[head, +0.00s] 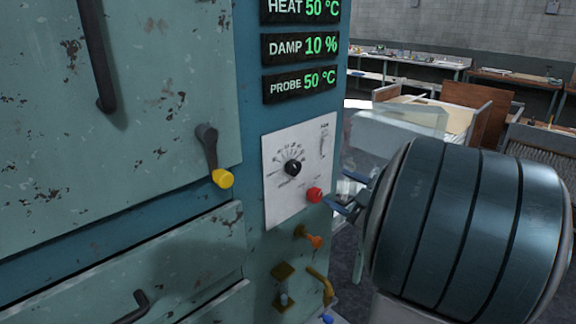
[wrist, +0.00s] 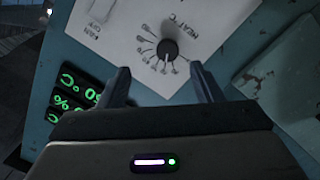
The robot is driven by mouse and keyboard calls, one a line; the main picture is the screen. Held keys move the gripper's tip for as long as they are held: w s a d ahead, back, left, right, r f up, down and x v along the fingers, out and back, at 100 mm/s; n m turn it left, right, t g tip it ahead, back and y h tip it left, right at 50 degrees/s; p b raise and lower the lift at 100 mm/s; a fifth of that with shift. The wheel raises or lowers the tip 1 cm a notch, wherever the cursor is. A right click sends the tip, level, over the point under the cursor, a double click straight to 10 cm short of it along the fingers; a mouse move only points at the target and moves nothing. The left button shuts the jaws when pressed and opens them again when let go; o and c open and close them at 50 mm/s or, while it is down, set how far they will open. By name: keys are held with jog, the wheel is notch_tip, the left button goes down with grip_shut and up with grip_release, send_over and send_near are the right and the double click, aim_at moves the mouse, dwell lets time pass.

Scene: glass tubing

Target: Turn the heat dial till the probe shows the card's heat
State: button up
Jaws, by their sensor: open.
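The heat dial is a small black knob (head: 293,168) on a white scale plate (head: 272,206) on the oven's front. In the wrist view the dial (wrist: 168,48) sits ahead of and between the two fingers of my gripper (wrist: 162,80), which are apart and empty. In the head view my arm's thick end hides most of the gripper, right of the plate. The probe display (head: 300,84) reads 50 °C. The heat display (head: 302,9) reads 50 °C and the damp display (head: 300,46) reads 10 %. I see no card in these views.
Benches and a glass-topped case (head: 398,128) stand behind on the right.

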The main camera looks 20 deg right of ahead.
aim_at(296, 169)
jog(key=w+a+p, duration=0.1)
jog(key=w, duration=0.2)
jog(key=w+a+y+p, duration=0.1)
jog(key=w+a, duration=0.1)
jog(key=w, duration=0.2)
jog(key=w+a+n+y+p, duration=0.1)
jog(key=w+a, duration=0.1)
jog(key=w, duration=0.2)
jog(key=shift+w+r, duration=0.1)
jog(key=shift+r, duration=0.1)
jog(key=c, duration=1)
